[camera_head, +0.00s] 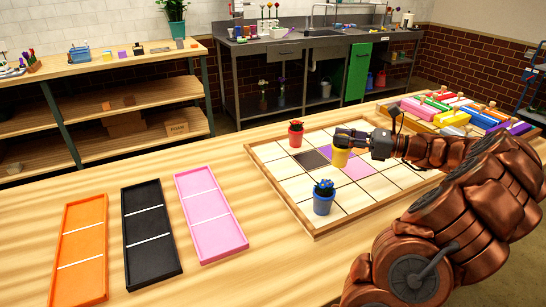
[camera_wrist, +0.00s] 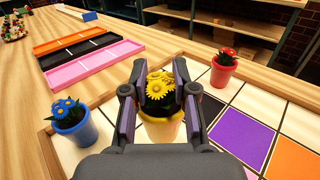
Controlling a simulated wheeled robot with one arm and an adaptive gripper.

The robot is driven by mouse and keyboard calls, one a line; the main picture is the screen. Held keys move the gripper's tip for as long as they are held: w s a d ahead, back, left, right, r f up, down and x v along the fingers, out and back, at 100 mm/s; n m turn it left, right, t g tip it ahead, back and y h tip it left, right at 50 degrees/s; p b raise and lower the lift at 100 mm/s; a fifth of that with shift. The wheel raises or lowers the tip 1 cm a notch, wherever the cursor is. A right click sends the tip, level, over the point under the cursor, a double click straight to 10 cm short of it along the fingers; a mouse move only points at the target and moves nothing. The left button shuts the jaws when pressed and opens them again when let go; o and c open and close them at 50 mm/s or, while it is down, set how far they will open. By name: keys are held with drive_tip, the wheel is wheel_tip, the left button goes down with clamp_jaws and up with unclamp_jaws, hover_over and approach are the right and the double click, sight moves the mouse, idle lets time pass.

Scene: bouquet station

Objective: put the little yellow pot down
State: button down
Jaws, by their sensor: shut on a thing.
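The little yellow pot (camera_head: 340,157) with yellow flowers is in my gripper (camera_head: 347,138), over the tiled board (camera_head: 290,205). In the wrist view the yellow pot (camera_wrist: 160,131) sits between the two fingers of my gripper (camera_wrist: 159,95), which are shut on it. Whether its base touches the board cannot be told. A red pot (camera_head: 296,136) with red flowers stands on the board's far side. A blue pot (camera_head: 323,204) with blue flowers stands near the board's front edge. In the wrist view the blue pot (camera_wrist: 75,131) is left and the red pot (camera_wrist: 223,75) right.
Orange (camera_head: 83,250), black (camera_head: 151,232) and pink (camera_head: 210,215) divided trays lie left of the board. Coloured blocks (camera_head: 455,112) sit in a holder behind my arm. The board has purple, dark and pale tiles, several of them bare.

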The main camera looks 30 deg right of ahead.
drive_tip(key=shift+w+a+f+p, duration=0.1)
drive_tip(key=shift+w+a+f, duration=0.75)
drive_tip(key=shift+w+a, duration=1.05)
drive_tip(key=shift+w+a+f+p, duration=0.15)
drive_tip(key=shift+w+a+f, duration=0.65)
drive_tip(key=shift+w+a, duration=1.1)
drive_tip(key=shift+w+a+f+p, duration=0.1)
drive_tip(key=shift+w+a+f, duration=1)
drive_tip(key=shift+w, duration=1.35)
drive_tip(key=shift+a+r, duration=0.15)
drive_tip(key=shift+a, duration=0.1)
drive_tip(key=c, duration=0.9)
unclamp_jaws()
drive_tip(key=shift+r, duration=0.15)
drive_tip(key=v, duration=1.2)
drive_tip(key=shift+b, duration=0.35)
